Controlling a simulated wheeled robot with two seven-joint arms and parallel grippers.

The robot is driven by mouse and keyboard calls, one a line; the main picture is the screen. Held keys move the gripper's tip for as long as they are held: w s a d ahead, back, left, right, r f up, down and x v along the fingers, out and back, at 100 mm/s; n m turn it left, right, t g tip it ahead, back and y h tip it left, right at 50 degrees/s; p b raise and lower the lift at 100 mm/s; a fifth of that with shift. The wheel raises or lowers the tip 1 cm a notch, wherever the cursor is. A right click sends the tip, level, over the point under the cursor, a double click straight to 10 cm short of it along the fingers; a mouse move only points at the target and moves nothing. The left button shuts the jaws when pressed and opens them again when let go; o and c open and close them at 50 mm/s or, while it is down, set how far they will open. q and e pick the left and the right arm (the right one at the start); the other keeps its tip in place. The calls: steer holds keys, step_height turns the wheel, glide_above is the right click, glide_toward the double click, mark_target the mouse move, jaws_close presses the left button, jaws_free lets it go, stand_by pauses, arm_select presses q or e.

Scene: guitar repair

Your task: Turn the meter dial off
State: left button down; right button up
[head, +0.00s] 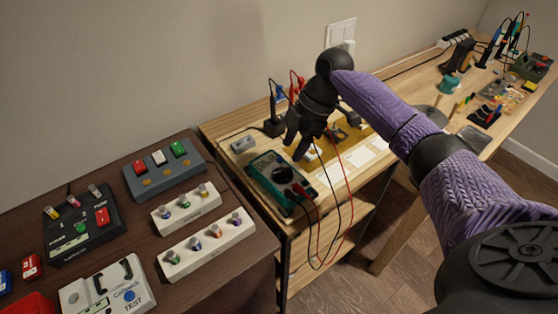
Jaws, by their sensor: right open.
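A green and black multimeter (268,166) lies on the near end of the light wooden bench. Its round dial (282,175) sits at the middle of its face. Red and black leads come out of its lower end and hang over the bench's front edge. My right gripper (298,148) reaches in from the right and points down, a little above and behind the meter's right side. It is open and looks apart from the dial. The dial's exact pointer position is too small to tell. My left gripper is not in view.
A dark wooden table (222,258) on the left holds pedals and white knob boxes (208,243). A gap separates it from the light bench (222,125). A grey box (243,145) and a black adapter (273,127) stand behind the meter. Tools crowd the bench's far right.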

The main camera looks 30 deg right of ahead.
mark_target(281, 171)
steer(key=b+x, duration=0.1)
steer(key=x, duration=0.5)
steer(key=shift+f, duration=0.15)
jaws_close()
